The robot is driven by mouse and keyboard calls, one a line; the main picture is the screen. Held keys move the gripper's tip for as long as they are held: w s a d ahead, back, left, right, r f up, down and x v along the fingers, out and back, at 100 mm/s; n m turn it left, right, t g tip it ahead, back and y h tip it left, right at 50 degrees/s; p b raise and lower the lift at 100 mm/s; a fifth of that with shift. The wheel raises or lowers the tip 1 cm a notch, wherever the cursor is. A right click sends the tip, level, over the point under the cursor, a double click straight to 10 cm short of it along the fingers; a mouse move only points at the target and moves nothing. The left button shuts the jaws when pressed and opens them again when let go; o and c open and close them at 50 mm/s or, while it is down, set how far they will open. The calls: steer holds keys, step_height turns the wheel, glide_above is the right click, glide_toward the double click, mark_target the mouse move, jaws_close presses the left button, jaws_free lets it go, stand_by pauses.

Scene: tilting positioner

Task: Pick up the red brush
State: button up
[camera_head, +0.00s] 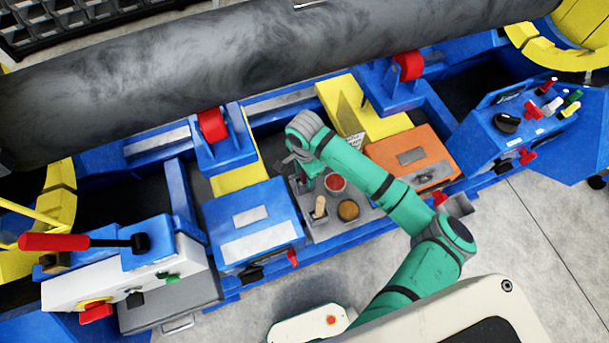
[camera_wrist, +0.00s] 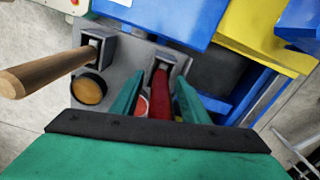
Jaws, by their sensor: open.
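The red brush (camera_wrist: 159,96) stands in a grey metal holder, with its red handle pointing up toward my wrist camera. My gripper (camera_wrist: 160,100) is open, and its two green fingers lie to either side of the red handle in the wrist view. I see no clear contact; the handle's near end is cut off by my gripper's dark edge. In the head view my gripper (camera_head: 306,176) is over the grey tray (camera_head: 318,231), and the red brush is hidden or too small to tell there.
A wooden-handled brush (camera_wrist: 45,75) stands in a second holder, beside a pot of brown stuff (camera_wrist: 89,89). A red pot (camera_head: 335,182) is close to my fingers. A blue box (camera_head: 252,222) and an orange box (camera_head: 411,156) flank the tray. A large dark pipe (camera_head: 240,60) lies behind.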

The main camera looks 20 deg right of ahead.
jaws_close()
steer(key=shift+r, duration=0.15)
step_height(320, 180, up, 10)
steer(key=shift+f, duration=0.1)
stand_by(0.4)
